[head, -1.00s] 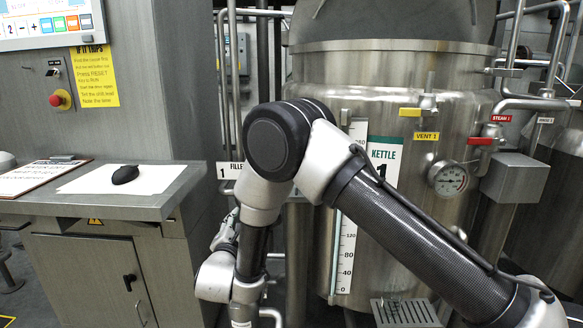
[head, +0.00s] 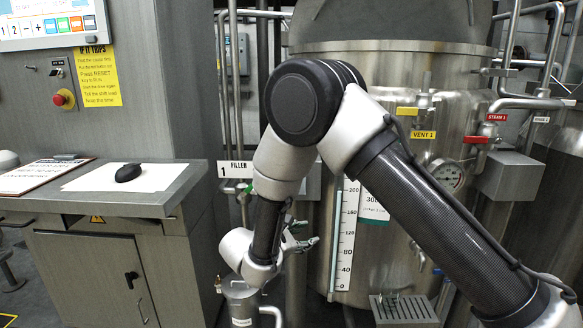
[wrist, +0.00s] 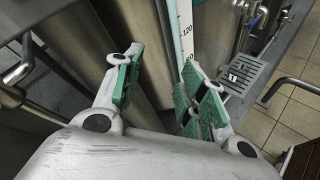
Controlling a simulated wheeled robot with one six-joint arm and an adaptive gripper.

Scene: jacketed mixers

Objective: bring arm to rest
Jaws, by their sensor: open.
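My gripper shows in the wrist view (wrist: 160,90) with its two green-padded fingers spread wide and nothing between them. In the head view my gripper (head: 302,238) is partly hidden behind my forearm, at the lower middle, in front of the kettle. My arm is bent, with its elbow high across the middle of the head view. The steel kettle (head: 390,250) stands behind my arm, and its level scale (head: 345,240) shows just right of my gripper.
A console with a desk (head: 100,207) stands at the left, bearing a black mouse (head: 128,173) and a clipboard (head: 40,176). A filler sign (head: 236,169) hangs behind my arm. Red and yellow valve handles (head: 476,140) and a gauge (head: 446,175) sit on the kettle. A drain grate (head: 404,308) lies below.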

